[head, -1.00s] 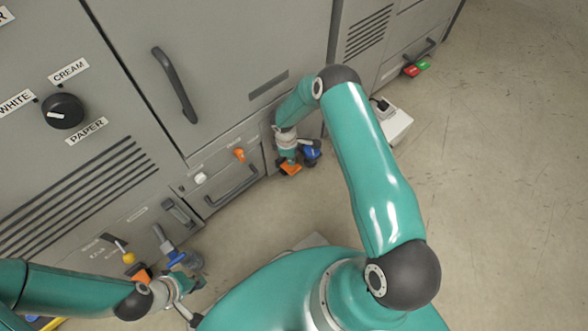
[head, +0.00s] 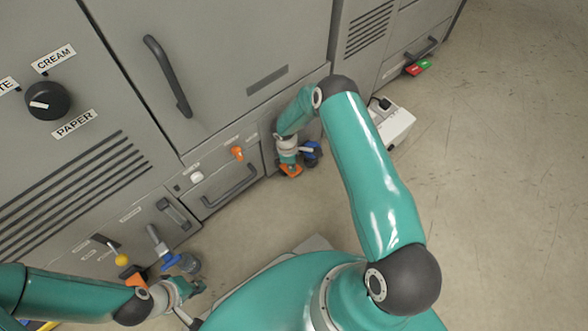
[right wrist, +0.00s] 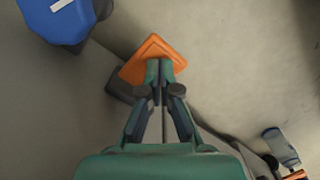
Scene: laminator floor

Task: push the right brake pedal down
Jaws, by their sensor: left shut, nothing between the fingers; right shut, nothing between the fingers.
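The right brake pedal (head: 291,171) is a small orange plate low at the machine's foot, beside a blue and dark caster (head: 312,152). My right gripper (head: 289,163) is shut and empty, pointing down with its tips at the pedal. In the right wrist view the shut fingertips (right wrist: 160,66) overlap the orange pedal (right wrist: 158,48), with the blue caster part (right wrist: 62,18) at upper left. Contact and how far the pedal is tilted cannot be told. My left gripper (head: 196,287) is shut and empty near the floor, below another orange pedal (head: 136,278).
The grey machine front (head: 230,60) stands close along the left and back. A blue-topped caster (head: 180,262) and a yellow-knobbed lever (head: 121,259) are near my left arm. A white box (head: 392,122) stands on the floor beyond my right arm. Floor at right is clear.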

